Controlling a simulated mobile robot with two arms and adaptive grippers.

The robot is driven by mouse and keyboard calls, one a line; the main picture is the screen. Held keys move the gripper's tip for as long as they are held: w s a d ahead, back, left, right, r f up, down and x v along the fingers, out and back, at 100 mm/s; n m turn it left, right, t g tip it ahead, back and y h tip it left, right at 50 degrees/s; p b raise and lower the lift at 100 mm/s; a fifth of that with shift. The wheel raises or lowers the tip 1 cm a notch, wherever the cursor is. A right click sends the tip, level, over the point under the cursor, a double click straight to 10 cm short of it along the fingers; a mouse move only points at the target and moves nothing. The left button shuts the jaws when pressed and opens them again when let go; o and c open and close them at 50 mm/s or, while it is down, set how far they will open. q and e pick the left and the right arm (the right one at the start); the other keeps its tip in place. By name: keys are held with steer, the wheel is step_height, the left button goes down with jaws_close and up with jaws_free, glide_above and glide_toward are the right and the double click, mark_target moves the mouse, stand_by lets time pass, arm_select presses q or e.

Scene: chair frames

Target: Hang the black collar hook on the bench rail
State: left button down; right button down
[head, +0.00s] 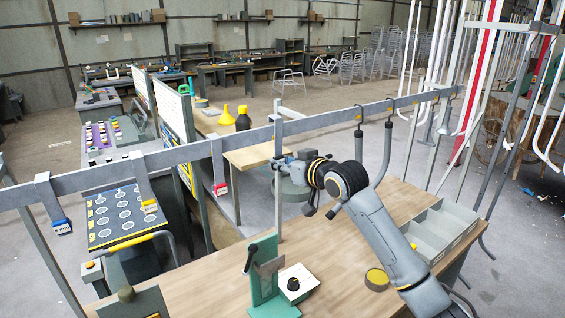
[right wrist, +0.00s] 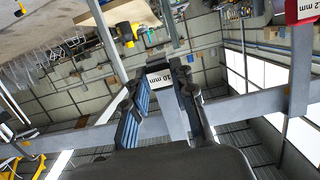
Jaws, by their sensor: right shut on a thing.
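My right gripper (head: 283,163) is shut on a grey flat hook (head: 278,134) just below the bench rail (head: 330,119). The hook's upper end is at the rail and appears to cross over it; I cannot tell whether it rests there. In the right wrist view, the hook (right wrist: 172,112) is between the fingers of my gripper (right wrist: 164,105), in line with the rail (right wrist: 255,106), with a "10 mm" tag on it. Its black collar is hard to make out. My left gripper is not in view.
Hooks with blue (head: 61,226), yellow (head: 149,205) and red (head: 220,188) collars hang to the left. Two dark bent rods (head: 387,150) hang close to the right. Below are a wooden bench (head: 225,275), green fixture (head: 264,270) and grey bin tray (head: 440,230).

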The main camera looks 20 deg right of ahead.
steer(key=shift+f+b, duration=0.35)
steer(key=shift+f, duration=0.45)
steer(key=c, duration=1)
jaws_free()
steer(key=shift+s, duration=0.1)
steer(key=p+v, duration=0.1)
steer(key=v, duration=0.7)
